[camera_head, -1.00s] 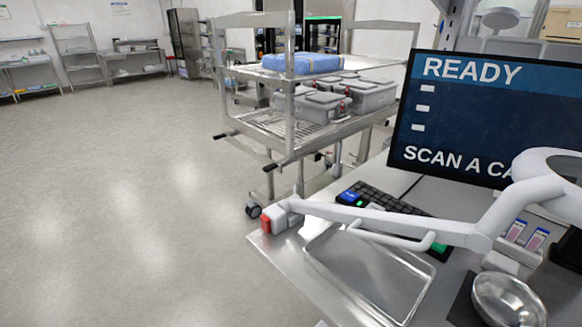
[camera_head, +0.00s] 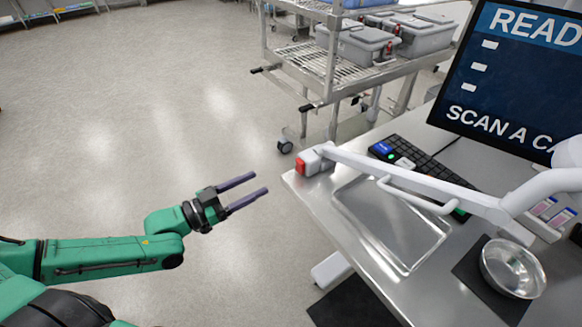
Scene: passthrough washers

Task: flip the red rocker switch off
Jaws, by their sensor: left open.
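The red rocker switch (camera_head: 301,166) sits on the end of a white housing (camera_head: 314,161) at the tip of a white lamp-like arm (camera_head: 400,178), above the near-left corner of the steel table. My left gripper (camera_head: 253,190) comes in from the left on a green arm. Its two dark purple fingers are apart and empty, pointing right toward the table corner. It is left of and a little below the switch in the picture, with a clear gap between them. Whether the rocker is on or off cannot be told. My right gripper is not in view.
The steel table (camera_head: 335,230) holds a shallow tray (camera_head: 392,225), a keyboard (camera_head: 440,172), a metal bowl (camera_head: 512,268) and a monitor (camera_head: 510,75). A wire cart (camera_head: 340,75) with grey bins stands behind. The floor at left is clear.

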